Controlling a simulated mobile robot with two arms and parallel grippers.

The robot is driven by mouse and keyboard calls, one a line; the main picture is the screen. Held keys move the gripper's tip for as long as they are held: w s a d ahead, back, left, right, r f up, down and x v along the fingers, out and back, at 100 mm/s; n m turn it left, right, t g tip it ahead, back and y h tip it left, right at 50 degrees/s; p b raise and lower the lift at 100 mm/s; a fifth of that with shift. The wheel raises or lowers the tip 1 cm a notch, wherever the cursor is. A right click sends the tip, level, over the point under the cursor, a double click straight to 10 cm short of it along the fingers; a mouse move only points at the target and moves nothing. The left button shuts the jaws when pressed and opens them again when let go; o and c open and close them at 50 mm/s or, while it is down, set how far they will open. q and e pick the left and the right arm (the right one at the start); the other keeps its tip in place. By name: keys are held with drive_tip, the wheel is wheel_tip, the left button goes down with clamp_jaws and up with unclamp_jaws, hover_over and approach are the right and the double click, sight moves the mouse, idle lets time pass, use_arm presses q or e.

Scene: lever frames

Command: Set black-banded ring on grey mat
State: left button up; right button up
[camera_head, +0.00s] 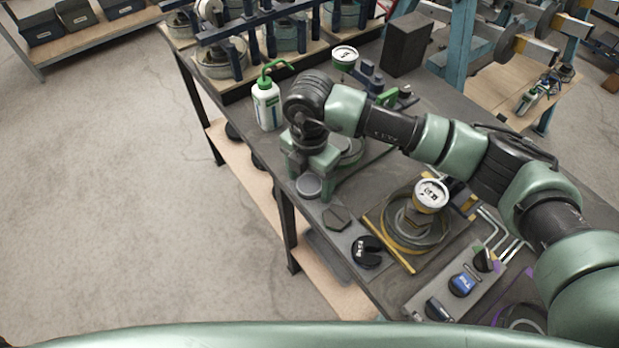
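My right gripper (312,172) points down over the near left edge of the dark workbench (405,175). Its green fingers stand apart, with a small grey round disc (309,186) just below and in front of them. Whether they hold anything is hard to see. A pale green-grey round piece (350,150) lies partly hidden behind the gripper. A flat grey area that may be the grey mat (345,236) bears a dark hexagonal piece (336,219) and a black slotted disc (367,252). I cannot single out the black-banded ring. My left gripper is not in view.
A white bottle with a green spout (267,104) stands left of the gripper. Stacked rings (398,236) with a dial gauge (431,194) lie to the right, beside a yellow bar (390,245). A black block (406,44) stands at the back. Open floor lies left.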

sight(309, 184)
drive_tip(key=shift+r, duration=0.5)
wheel_tip(309, 184, up, 11)
drive_tip(key=b, duration=0.2)
drive_tip(key=shift+r, duration=0.2)
drive_tip(key=shift+s+f, duration=0.1)
